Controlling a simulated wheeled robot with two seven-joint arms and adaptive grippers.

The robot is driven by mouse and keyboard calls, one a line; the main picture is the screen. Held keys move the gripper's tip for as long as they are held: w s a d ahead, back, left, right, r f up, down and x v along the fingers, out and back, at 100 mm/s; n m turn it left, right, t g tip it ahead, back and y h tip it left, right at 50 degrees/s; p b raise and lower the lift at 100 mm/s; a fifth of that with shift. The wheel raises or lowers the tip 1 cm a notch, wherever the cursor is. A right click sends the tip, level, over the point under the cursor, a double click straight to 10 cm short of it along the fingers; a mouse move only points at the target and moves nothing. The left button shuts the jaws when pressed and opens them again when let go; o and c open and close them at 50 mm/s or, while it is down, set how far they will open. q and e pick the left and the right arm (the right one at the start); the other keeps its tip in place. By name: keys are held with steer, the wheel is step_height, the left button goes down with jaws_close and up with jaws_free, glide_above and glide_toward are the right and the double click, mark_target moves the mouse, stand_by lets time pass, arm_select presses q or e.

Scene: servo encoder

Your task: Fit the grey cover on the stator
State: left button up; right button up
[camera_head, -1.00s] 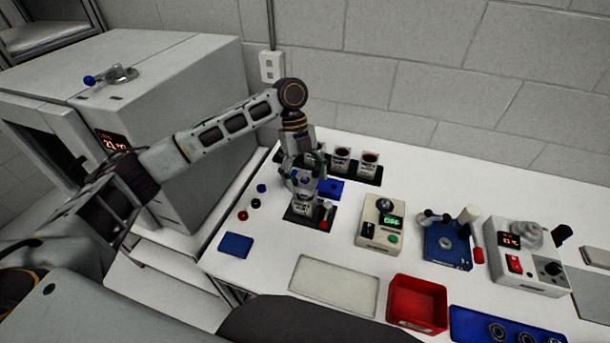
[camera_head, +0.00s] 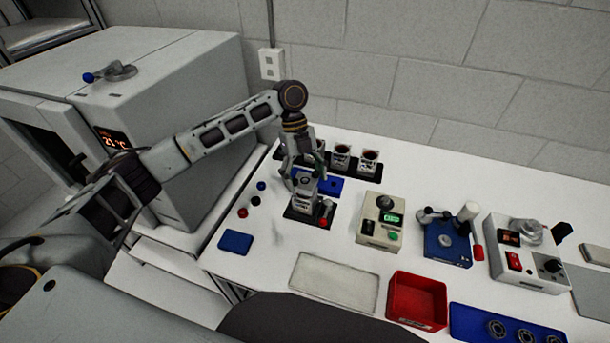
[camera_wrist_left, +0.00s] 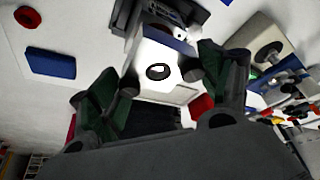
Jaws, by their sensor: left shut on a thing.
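My left gripper (camera_head: 305,182) is low over a dark fixture (camera_head: 293,214) at the left of the bench. It is shut on a pale piece with a dark ring in its face, likely the grey cover (camera_wrist_left: 166,54), which shows between the fingers in the left wrist view. A pale labelled body, likely the stator (camera_head: 303,204), stands upright in the fixture just below the fingers. The fingers hide where cover and stator meet, so I cannot tell whether they touch. My right gripper is in neither view.
A small lever with a red knob (camera_head: 324,222) stands at the fixture's right. Behind is a dark rack with several pale labelled cylinders (camera_head: 370,162). To the right are a control box (camera_head: 380,222) and a blue-based device (camera_head: 446,245). A red bin (camera_head: 417,301) stands in front.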

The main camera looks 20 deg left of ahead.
arm_select(q)
steer(key=shift+f, duration=1.35)
stand_by(0.4)
steer(key=o, duration=1.1)
steer(key=shift+r, duration=0.1)
steer(key=shift+r+p, duration=4)
steer(key=shift+r, duration=0.35)
steer(key=shift+s+f, duration=0.1)
